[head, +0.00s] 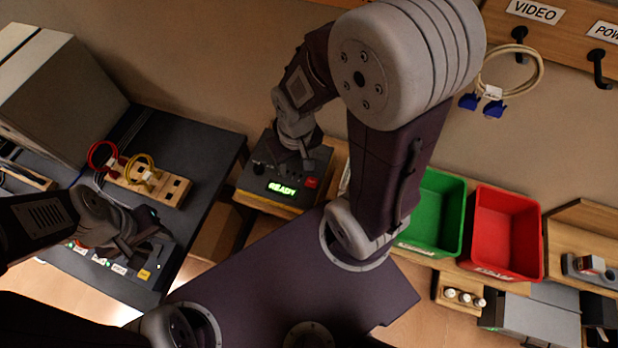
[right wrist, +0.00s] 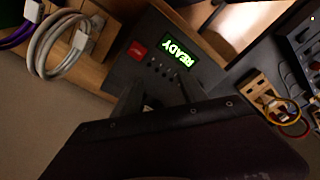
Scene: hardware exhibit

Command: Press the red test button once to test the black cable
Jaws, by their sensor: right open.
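The tester is a dark box (head: 258,185) with a green lit display (head: 283,188) reading READY. Its red button (head: 311,182) sits right of the display; it also shows in the right wrist view (right wrist: 137,50). My right gripper (head: 288,162) is open over the back part of the tester, behind the display and apart from the red button. Its dark fingers also show in the right wrist view (right wrist: 158,92). I cannot make out a black cable; the gripper hides part of the tester's top. My left gripper (head: 155,243) is over the dark left table; its jaws are unclear.
A wooden rack (head: 172,188) holds red and yellow looped cables on the left table (head: 190,130). Green (head: 440,205) and red (head: 500,230) bins stand right of the tester. A pale cable with blue plugs (head: 490,95) hangs behind. White cable coils (right wrist: 45,55) show in the right wrist view.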

